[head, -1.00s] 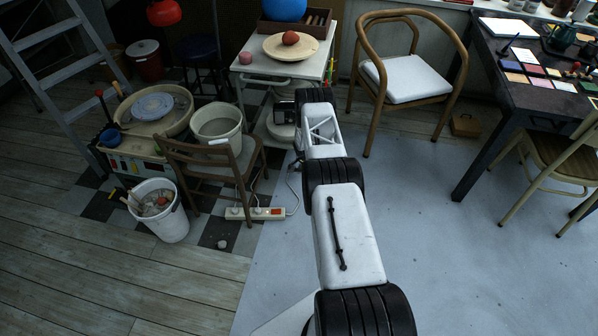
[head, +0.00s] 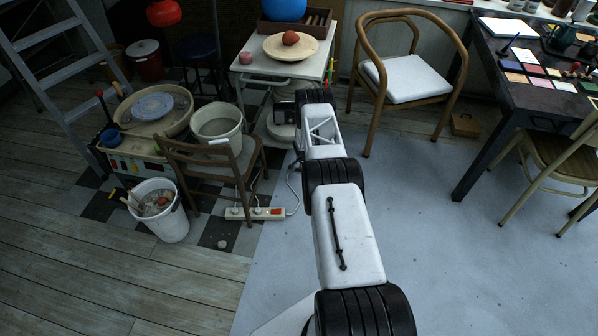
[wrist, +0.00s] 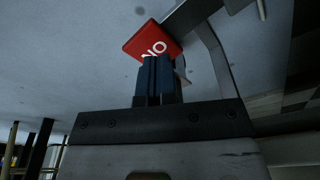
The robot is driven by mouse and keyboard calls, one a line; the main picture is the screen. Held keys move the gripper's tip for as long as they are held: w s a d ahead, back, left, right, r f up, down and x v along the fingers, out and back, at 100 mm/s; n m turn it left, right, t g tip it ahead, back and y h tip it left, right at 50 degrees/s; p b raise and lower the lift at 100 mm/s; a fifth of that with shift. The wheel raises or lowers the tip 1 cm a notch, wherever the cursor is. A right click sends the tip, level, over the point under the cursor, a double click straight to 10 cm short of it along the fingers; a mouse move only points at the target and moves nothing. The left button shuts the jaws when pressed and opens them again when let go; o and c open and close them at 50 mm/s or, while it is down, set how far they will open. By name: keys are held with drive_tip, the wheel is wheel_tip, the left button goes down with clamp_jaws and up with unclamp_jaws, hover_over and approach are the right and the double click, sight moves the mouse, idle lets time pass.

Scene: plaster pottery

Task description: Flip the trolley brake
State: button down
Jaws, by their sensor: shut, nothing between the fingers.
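In the wrist view a red brake pedal (wrist: 136,46) with white letters, seen upside down, shows just beyond the fingers. My gripper (wrist: 157,62) is shut and empty, its two dark blue fingers side by side. The fingertips overlap the pedal's lower edge in the picture; I cannot tell whether they touch it. The white trolley (head: 330,52) stands at the top centre of the head view. My arm reaches toward its lower part. The brake and my fingertips are hidden there behind the arm.
A wooden chair (head: 246,160) and a power strip (head: 254,213) are left of my arm. An armchair (head: 400,85) is right of the trolley.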

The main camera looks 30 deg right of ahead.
drive_tip(key=shift+f, duration=1.25)
idle(1.1)
drive_tip(key=shift+r, duration=3.55)
